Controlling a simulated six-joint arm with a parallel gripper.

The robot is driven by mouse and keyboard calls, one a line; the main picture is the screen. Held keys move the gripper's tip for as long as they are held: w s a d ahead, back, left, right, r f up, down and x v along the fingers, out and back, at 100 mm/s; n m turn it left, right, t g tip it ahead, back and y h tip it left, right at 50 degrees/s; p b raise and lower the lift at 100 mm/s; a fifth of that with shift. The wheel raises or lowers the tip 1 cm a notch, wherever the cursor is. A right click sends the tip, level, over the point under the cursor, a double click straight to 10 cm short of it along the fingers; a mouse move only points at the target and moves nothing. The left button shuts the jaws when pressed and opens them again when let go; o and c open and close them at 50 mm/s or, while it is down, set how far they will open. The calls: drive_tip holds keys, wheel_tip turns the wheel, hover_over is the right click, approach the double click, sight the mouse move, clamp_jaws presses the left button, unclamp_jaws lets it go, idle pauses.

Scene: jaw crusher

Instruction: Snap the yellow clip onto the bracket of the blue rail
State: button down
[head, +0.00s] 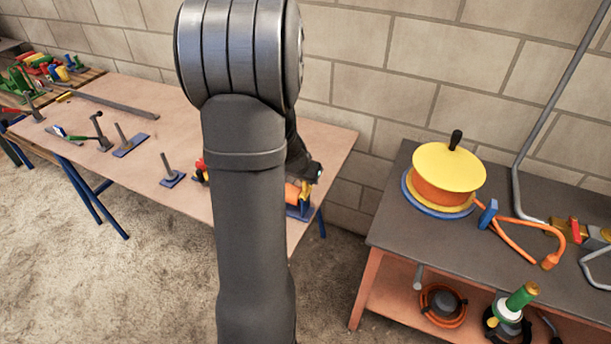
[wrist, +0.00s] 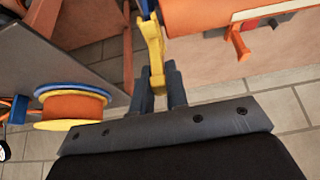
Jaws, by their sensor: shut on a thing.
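In the wrist view my gripper (wrist: 158,88) is shut on the yellow clip (wrist: 155,55), which stands up between the dark fingers. The clip's upper end is close beside an orange cylinder (wrist: 205,15) and a small blue part (wrist: 144,8); I cannot tell whether it touches either. In the head view my arm hides most of the gripper. A blue piece (head: 298,212), perhaps the blue rail, lies at the right end of the long table, below a yellow part (head: 306,192) and the orange cylinder (head: 291,193). The bracket is not clearly visible.
The long table (head: 185,122) carries blue bases with grey posts (head: 130,146) and hand tools to the left. A dark bench (head: 400,225) stands to the right, with a yellow and orange reel (head: 447,175). A gap separates the table and bench.

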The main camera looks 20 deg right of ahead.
drive_tip(key=shift+f, duration=0.2)
drive_tip(key=shift+r, duration=0.1)
drive_tip(key=shift+r, duration=0.95)
drive_tip(key=shift+f, duration=1)
idle(0.8)
drive_tip(key=c, duration=1.3)
unclamp_jaws()
drive_tip(key=shift+c, duration=0.2)
drive_tip(key=v, duration=1.7)
drive_tip(key=shift+r, duration=0.2)
